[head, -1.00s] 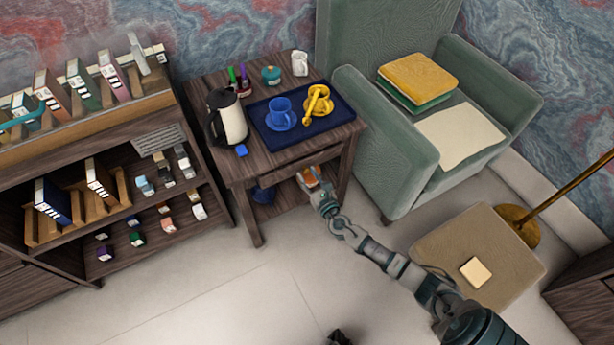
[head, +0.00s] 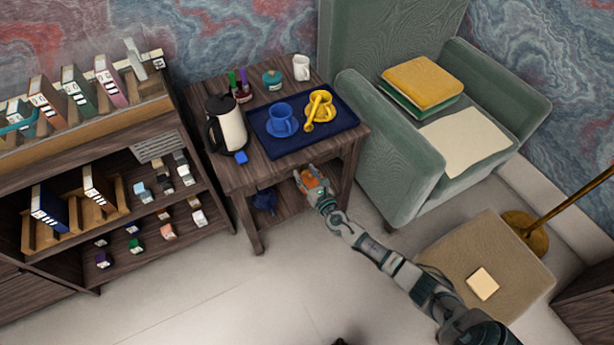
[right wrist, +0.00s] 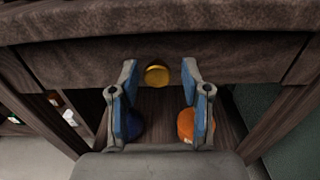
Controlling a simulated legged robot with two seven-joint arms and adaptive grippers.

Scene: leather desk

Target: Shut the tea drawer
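The tea drawer (right wrist: 95,62) is in the wooden side table, under the tabletop's front edge. Its front fills the upper part of the right wrist view and carries a round brass knob (right wrist: 157,75). My right gripper (head: 312,182) is at the table's front. In the right wrist view its two blue-padded fingers (right wrist: 157,98) are open, one on each side of the knob, with gaps between. I cannot tell how far the drawer stands out. A dark sliver at the head view's bottom edge may be mine; no left gripper can be made out.
The side table (head: 240,175) bears a kettle (head: 228,125) and a blue tray (head: 340,143) with a blue cup and yellow pieces. Blue (right wrist: 136,125) and orange (right wrist: 186,124) things sit below the drawer. A bookshelf (head: 160,205) stands left, a green armchair (head: 405,175) right.

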